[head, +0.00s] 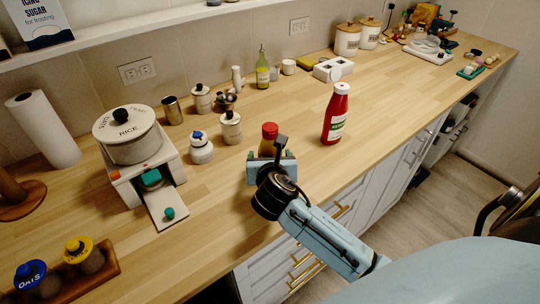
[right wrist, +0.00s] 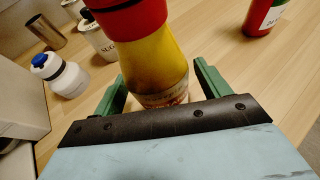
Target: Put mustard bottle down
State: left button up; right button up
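The mustard bottle (right wrist: 155,62) is yellow with a red cap and stands upright on the wooden counter. In the head view its red cap (head: 269,131) shows above my right gripper (head: 271,157), which hides much of its body. In the right wrist view the green fingers of my right gripper (right wrist: 160,72) are on either side of the bottle, spread wider than its lower body, with a gap at each side. The bottle's base rests on the counter between them. My left gripper is not in view.
A red ketchup bottle (head: 335,114) stands to the right on the counter (head: 400,90). White canisters (head: 231,128) and a blue-topped bottle (head: 200,148) stand to the left, beside a rice cooker (head: 131,134). The counter between mustard and ketchup is clear.

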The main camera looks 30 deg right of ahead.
jog(key=shift+r, duration=0.2)
jog(key=p+v, duration=0.1)
jog(key=v, duration=1.1)
jog(key=shift+p, duration=0.35)
